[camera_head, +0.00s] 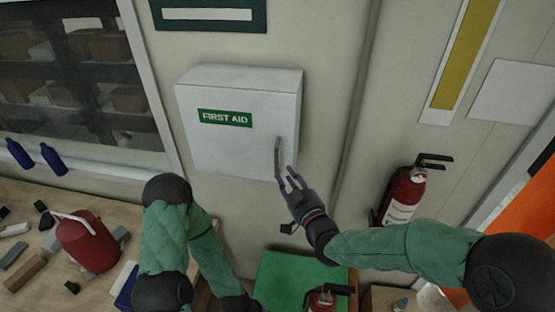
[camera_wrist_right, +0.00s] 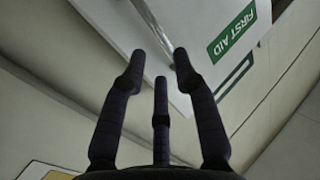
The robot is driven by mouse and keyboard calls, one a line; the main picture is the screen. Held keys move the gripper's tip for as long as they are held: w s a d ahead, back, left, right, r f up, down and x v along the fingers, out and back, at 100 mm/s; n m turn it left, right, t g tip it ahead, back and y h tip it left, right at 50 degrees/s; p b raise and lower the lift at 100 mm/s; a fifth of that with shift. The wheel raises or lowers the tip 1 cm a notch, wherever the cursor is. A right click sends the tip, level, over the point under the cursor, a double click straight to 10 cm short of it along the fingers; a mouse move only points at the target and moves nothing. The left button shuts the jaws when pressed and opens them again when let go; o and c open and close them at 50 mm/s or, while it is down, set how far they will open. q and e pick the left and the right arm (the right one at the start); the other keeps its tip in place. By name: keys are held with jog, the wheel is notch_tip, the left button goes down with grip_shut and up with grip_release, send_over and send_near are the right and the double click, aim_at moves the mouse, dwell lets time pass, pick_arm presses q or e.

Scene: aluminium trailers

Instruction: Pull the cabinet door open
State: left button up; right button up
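The white first aid cabinet (camera_head: 235,150) hangs on the wall and its door is closed. A green "FIRST AID" label (camera_head: 225,118) is on its front. A thin vertical metal handle (camera_head: 278,158) is near the door's right edge. My right gripper (camera_head: 290,180) is at the handle's lower end, fingers spread. In the right wrist view its three fingers (camera_wrist_right: 160,80) are apart, and the handle (camera_wrist_right: 155,25) lies beyond their tips, with nothing held between them. Whether a finger touches the handle I cannot tell. My left arm bends down at the bottom, its gripper out of sight.
A red fire extinguisher (camera_head: 402,195) stands to the right of the cabinet. A workbench (camera_head: 30,205) at left holds a red can (camera_head: 88,243) and small loose items. A green surface (camera_head: 285,278) lies below the cabinet.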

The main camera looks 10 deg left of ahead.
jog(key=p+x, duration=0.1)
jog(key=x, duration=0.6)
jog(key=shift+w+a+p, duration=0.1)
jog(key=shift+w+p, duration=0.05)
jog(key=shift+p, duration=0.25)
grip_shut()
